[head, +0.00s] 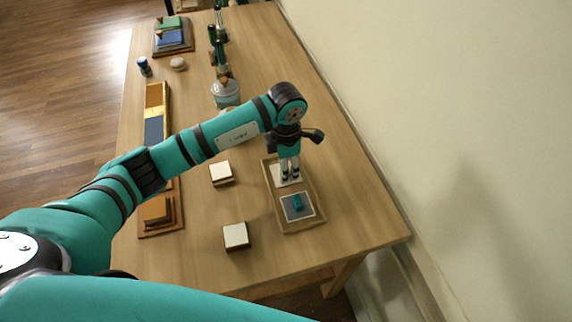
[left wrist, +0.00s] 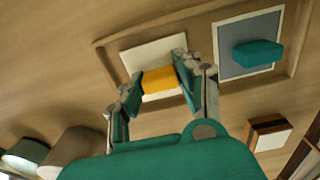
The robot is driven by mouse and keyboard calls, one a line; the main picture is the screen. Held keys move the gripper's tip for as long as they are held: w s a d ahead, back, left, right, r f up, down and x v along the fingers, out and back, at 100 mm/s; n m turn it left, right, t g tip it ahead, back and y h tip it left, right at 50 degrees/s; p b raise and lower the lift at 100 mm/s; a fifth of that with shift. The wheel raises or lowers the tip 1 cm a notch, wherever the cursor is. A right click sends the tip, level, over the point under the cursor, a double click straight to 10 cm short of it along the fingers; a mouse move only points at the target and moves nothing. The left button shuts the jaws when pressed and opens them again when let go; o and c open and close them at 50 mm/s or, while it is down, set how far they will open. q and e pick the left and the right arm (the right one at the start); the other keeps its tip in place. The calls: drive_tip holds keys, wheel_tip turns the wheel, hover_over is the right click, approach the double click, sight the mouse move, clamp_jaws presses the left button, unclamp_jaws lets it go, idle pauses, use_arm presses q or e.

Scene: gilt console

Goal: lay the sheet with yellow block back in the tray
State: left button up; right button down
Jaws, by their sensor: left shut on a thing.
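My left gripper (head: 290,176) is shut on the yellow block (left wrist: 160,80), with one finger on each side of it. The block stands on a white sheet (left wrist: 137,58), which also shows under the fingers in the head view (head: 278,170). The sheet is at the far end of the wooden tray (head: 305,228), within its rim; I cannot tell whether it touches the tray floor. A grey-blue sheet with a pale border (head: 290,212) and a teal block (head: 298,201) lies in the tray's near end. My right gripper is not in view.
Two white-topped blocks (head: 221,173) (head: 236,236) stand left of the tray. A long wooden holder (head: 157,92) runs along the table's left side. A jar (head: 225,93) and a green stand (head: 220,50) are farther back. The wall is to the right.

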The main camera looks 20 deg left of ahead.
use_arm(q)
drive_tip(key=o, duration=0.6)
drive_tip(key=shift+f, duration=0.2)
drive_tip(key=shift+c, duration=0.2)
drive_tip(key=o, duration=0.5)
drive_tip(key=shift+r, duration=0.1)
drive_tip(key=shift+c, duration=0.2)
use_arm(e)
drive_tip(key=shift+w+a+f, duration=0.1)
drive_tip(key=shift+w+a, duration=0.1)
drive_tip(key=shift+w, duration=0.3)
use_arm(q)
drive_tip(key=shift+r, duration=0.25)
drive_tip(key=shift+w+r, duration=0.1)
drive_tip(key=shift+r, duration=0.15)
wheel_tip(320, 180, up, 11)
drive_tip(key=b, duration=0.3)
drive_tip(key=shift+r, duration=0.15)
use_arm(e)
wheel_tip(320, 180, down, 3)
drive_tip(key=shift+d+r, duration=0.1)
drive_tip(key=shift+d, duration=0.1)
